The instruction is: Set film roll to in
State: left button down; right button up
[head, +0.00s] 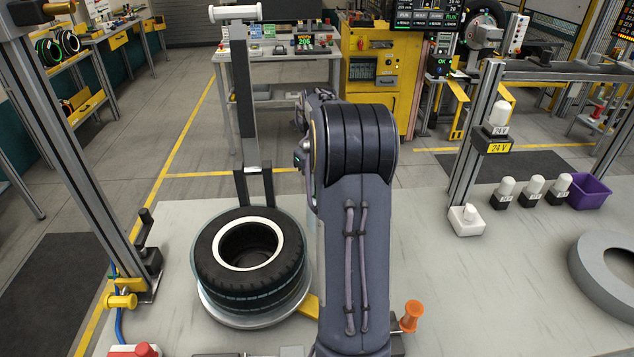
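A white horizontal roll (236,13), which looks like the film roll, sits at the top of a dark upright post (244,100) behind the tyre. The tyre (250,262) lies flat on a round metal turntable (245,318), with a white ring around its inner edge. One of my arms rises through the middle of the head view, just right of the tyre and post. Its gripper does not show and may be hidden behind the arm. My other gripper is not seen either. Whether anything is held cannot be told.
An orange-topped knob (411,316) stands right of my arm. A metal frame with a yellow clamp (122,299) is at left. At right are white-capped bulbs (535,187), a purple bin (588,191) and a grey ring (607,273). The bench (490,290) is clear between.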

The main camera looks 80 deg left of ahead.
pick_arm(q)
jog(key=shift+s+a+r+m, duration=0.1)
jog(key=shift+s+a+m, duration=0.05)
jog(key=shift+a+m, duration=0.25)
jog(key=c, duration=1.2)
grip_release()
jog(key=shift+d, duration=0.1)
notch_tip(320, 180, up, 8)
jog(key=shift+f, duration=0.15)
